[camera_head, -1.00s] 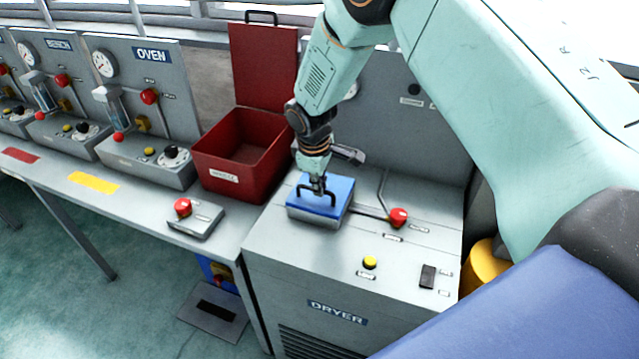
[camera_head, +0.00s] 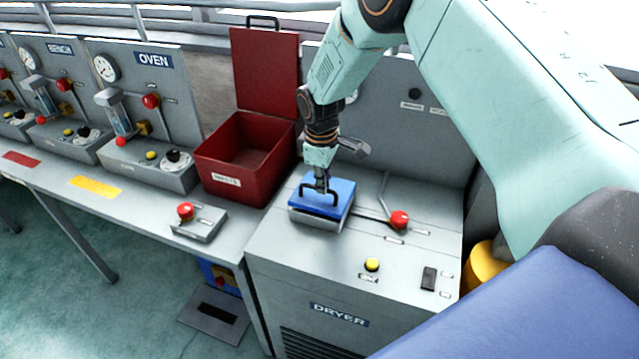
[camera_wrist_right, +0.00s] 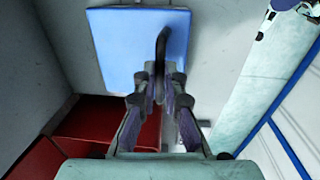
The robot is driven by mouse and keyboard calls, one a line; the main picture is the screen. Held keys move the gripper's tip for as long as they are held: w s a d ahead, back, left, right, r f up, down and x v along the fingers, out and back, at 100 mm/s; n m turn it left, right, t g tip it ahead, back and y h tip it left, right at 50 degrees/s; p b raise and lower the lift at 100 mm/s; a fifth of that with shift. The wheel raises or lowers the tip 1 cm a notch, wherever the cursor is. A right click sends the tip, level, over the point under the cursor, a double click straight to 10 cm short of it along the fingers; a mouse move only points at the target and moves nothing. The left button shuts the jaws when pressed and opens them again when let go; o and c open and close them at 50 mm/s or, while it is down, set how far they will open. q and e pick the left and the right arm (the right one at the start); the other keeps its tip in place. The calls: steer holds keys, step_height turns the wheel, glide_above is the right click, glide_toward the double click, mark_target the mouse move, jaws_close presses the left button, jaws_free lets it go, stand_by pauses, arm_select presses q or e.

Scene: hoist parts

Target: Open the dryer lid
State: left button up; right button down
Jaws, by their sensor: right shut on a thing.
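The dryer (camera_head: 270,262) is a grey cabinet at the right end of the bench. Its blue lid (camera_head: 341,197) lies flat over a low grey box on the dryer top, with a black bar handle (camera_head: 303,196). The lid also shows in the right wrist view (camera_wrist_right: 115,50), with the handle (camera_wrist_right: 161,45) running between the fingers. My right gripper (camera_head: 321,190) comes down from above and is shut on the handle; it shows in the wrist view (camera_wrist_right: 159,85) too. The lid looks closed. My left gripper is not in view.
An open red bin (camera_head: 228,190) stands left of the dryer. A red knob on a lever (camera_head: 399,220) and a yellow button (camera_head: 372,265) sit on the dryer top. A small box with a red button (camera_head: 186,211) is on the bench. An oven panel (camera_head: 150,85) stands further left.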

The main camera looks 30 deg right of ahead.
steer(key=shift+w+d+r, duration=0.15)
steer(key=shift+d+r, duration=0.15)
steer(key=shift+d, duration=0.05)
steer(key=c, duration=2.1)
jaws_free()
steer(key=shift+a+g+y, duration=0.1)
steer(key=shift+g+y, duration=0.2)
steer(key=o, duration=0.3)
steer(key=shift+w, duration=0.1)
steer(key=o, duration=0.4)
steer(key=shift+r, duration=0.25)
step_height(320, 180, up, 12)
steer(key=shift+f, duration=0.25)
